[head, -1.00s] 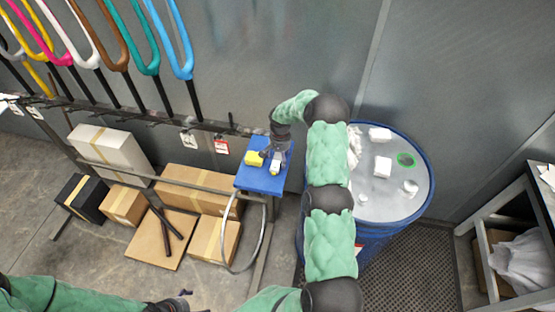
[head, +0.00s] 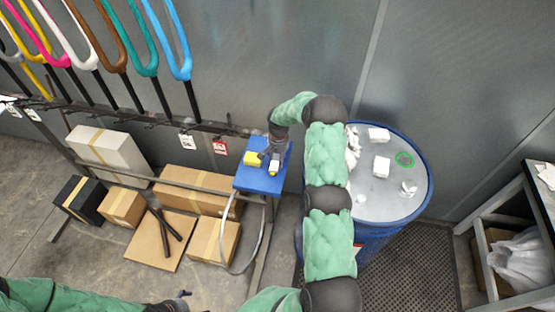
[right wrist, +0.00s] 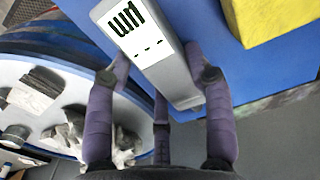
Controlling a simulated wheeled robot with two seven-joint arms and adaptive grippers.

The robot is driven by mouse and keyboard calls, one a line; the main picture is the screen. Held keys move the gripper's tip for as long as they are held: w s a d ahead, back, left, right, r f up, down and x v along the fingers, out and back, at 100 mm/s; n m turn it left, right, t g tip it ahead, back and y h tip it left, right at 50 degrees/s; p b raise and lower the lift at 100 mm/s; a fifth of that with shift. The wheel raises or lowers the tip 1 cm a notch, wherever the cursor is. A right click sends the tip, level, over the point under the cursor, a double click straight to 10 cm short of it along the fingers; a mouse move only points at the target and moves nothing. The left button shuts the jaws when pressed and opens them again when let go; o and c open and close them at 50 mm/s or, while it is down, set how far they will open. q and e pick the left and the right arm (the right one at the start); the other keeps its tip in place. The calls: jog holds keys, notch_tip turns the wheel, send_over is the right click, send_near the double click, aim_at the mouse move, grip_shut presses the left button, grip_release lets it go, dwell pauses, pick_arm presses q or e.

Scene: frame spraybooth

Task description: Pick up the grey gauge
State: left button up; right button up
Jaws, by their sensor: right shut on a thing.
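The grey gauge (right wrist: 150,45) is a slim light-grey box with a white face carrying black markings. In the right wrist view it lies between the purple-grey fingers of my right gripper (right wrist: 160,85), which are shut on its sides. In the head view the right gripper (head: 272,160) is over the blue platform (head: 262,183), and the gauge is mostly hidden under it. Whether the gauge touches the platform I cannot tell. My left gripper (head: 178,303) is at the bottom edge of the head view, far from the gauge; its fingers are too small and cut off to read.
A yellow block (head: 250,158) is beside the right gripper on the platform. Cardboard boxes (head: 190,183) and a rail with coloured hoops (head: 179,50) are at left.

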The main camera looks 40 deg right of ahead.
jog(key=shift+r, duration=0.55)
jog(key=w+a+r+b, duration=0.1)
jog(key=a+r+b, duration=0.2)
jog(key=a+r, duration=0.9)
jog(key=shift+w+a, duration=0.3)
jog(key=shift+a, duration=0.65)
jog(key=shift+f, duration=0.1)
